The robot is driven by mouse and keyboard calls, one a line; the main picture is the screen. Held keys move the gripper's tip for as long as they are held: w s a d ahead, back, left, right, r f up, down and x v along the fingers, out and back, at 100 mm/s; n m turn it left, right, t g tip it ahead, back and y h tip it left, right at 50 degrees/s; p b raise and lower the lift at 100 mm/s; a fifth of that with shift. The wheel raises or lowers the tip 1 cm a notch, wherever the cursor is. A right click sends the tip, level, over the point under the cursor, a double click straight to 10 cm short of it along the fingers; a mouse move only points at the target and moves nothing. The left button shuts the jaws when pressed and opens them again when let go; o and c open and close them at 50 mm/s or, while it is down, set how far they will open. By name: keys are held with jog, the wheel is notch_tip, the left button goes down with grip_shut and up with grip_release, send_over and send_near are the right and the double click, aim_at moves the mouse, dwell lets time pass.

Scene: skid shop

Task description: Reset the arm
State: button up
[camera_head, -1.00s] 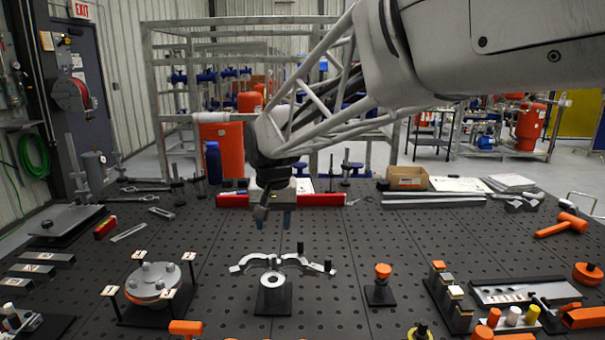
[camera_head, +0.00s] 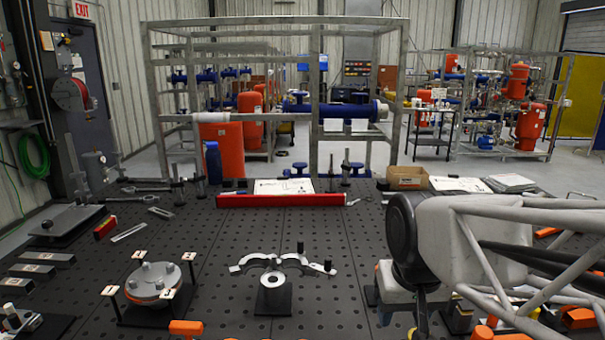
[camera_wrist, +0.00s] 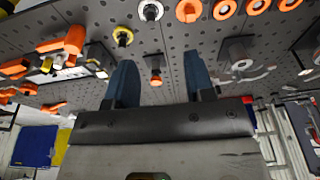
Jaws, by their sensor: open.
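My gripper (camera_wrist: 162,85) shows in the wrist view with its two blue fingers apart and nothing between them. Past the fingertips is the dark perforated table (camera_wrist: 215,45). In the head view my arm reaches in from the right edge and bends down over the right part of the table (camera_head: 320,240). The fingertips are not clearly visible there. A small orange-topped post (camera_wrist: 155,78) appears beyond the gap between the fingers in the wrist view, apart from them.
A curved metal bracket on a stand (camera_head: 275,262) is at table centre. A round flange on a plate (camera_head: 150,282) is to its left. A long red bar (camera_head: 280,200) lies at the back. Orange parts (camera_head: 580,318) sit partly behind my arm at right. Mid-table between bracket and bar is clear.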

jog(key=s+d+f, duration=0.3)
jog(key=s, duration=0.3)
jog(key=shift+a, duration=0.1)
dwell(2.3)
